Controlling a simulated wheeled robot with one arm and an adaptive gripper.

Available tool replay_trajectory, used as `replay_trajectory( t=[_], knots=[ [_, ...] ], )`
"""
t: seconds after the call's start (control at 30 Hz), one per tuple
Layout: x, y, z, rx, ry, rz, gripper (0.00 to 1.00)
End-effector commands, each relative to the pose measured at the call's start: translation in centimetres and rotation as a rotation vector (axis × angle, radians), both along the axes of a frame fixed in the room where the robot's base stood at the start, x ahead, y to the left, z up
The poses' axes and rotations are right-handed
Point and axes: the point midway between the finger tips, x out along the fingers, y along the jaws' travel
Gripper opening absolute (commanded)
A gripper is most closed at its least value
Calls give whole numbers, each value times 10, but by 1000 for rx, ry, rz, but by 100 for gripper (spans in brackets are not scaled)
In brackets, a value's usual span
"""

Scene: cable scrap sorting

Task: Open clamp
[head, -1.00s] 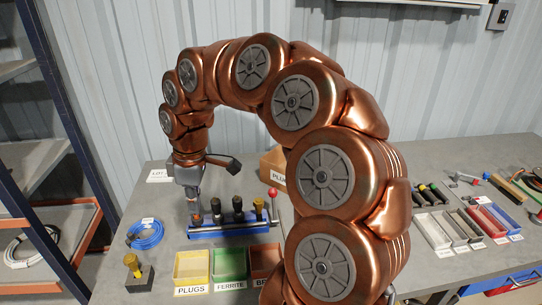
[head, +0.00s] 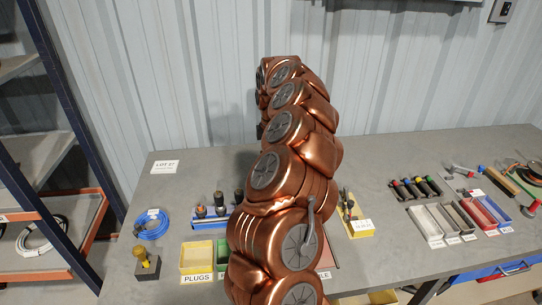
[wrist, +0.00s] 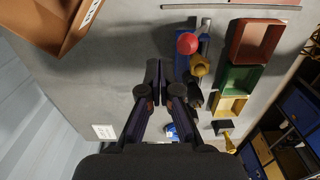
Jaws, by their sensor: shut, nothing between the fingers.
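The clamp is a blue rail fixture with a red ball knob (wrist: 187,43) on its lever and several dark and brass plugs along it. In the wrist view it lies just right of my gripper (wrist: 157,70), which is shut and empty. The fingertips point up the picture, left of the knob and apart from it. I cannot tell the height gap. In the head view only the left part of the blue clamp rail (head: 207,224) shows. My arm hides the red knob, the rest of the clamp and my gripper there.
Yellow (head: 197,257) and green (head: 222,252) sorting trays stand in front of the clamp; a red-brown tray (wrist: 233,45) also shows in the wrist view. A blue cable coil (head: 151,226) lies at the left. A brown box (wrist: 35,35) stands beside my gripper.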

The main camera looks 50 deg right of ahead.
Motion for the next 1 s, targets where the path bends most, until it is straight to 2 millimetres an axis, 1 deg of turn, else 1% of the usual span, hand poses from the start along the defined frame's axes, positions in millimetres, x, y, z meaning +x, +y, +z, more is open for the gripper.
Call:
replay_trajectory(
  t=[0.1,0.87,1.0],
  knots=[
    [0,1,-10,3,0,1,0],
    [0,2,-70,4,2,1,0],
    [-8,9,-71,4,-5,1,0]
  ],
)
